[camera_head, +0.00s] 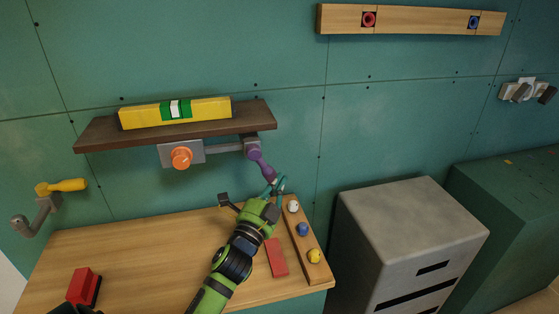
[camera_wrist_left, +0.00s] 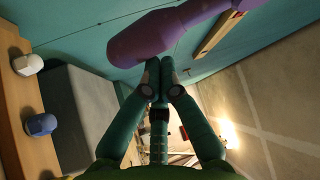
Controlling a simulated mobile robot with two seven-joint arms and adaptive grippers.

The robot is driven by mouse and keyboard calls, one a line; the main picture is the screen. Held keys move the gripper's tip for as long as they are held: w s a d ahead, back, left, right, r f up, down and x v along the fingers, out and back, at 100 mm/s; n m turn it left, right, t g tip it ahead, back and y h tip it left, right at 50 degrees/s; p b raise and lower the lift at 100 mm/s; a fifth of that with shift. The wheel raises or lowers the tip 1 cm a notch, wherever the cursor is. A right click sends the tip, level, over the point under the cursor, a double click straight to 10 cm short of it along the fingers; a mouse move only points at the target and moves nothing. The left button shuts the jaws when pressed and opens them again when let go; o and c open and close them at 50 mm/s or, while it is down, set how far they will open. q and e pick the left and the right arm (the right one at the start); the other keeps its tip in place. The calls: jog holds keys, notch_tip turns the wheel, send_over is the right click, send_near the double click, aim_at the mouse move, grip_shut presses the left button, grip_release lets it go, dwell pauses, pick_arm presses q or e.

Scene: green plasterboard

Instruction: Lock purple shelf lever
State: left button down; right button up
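The purple lever (camera_head: 261,164) hangs from a grey bracket under the right end of the brown shelf (camera_head: 100,134). It slants down to the right. In the left wrist view the purple handle (camera_wrist_left: 165,32) crosses the top of the picture, just beyond the fingertips. My left gripper (camera_head: 277,185) is at the lever's lower end. Its fingertips (camera_wrist_left: 160,68) are together with nothing seen between them. They are close to the handle's underside; I cannot tell whether they touch it. My right gripper is not identifiable in view.
The wooden table (camera_head: 140,255) below carries red blocks and a strip of white, blue and yellow knobs (camera_head: 303,229). A grey cabinet (camera_head: 410,230) stands to the right.

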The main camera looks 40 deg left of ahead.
aim_at(272, 181)
pick_arm(q)
jog(key=m+p, duration=0.1)
jog(key=p, duration=0.1)
jog(key=s+a+m+g+p, duration=0.1)
jog(key=p, duration=0.2)
jog(key=s+a+m+g+h+p, duration=0.1)
jog(key=p, duration=0.1)
jog(key=shift+s+f+m, duration=0.1)
jog(key=shift+f+m, duration=0.2)
jog(key=shift+f, duration=0.05)
jog(key=shift+s+a+f+m+g+p, duration=0.25)
jog(key=shift+g+p, duration=0.25)
jog(key=shift+p, duration=0.4)
jog(key=shift+f, duration=0.1)
jog(key=shift+w+d, duration=0.1)
jog(key=shift+w, duration=0.05)
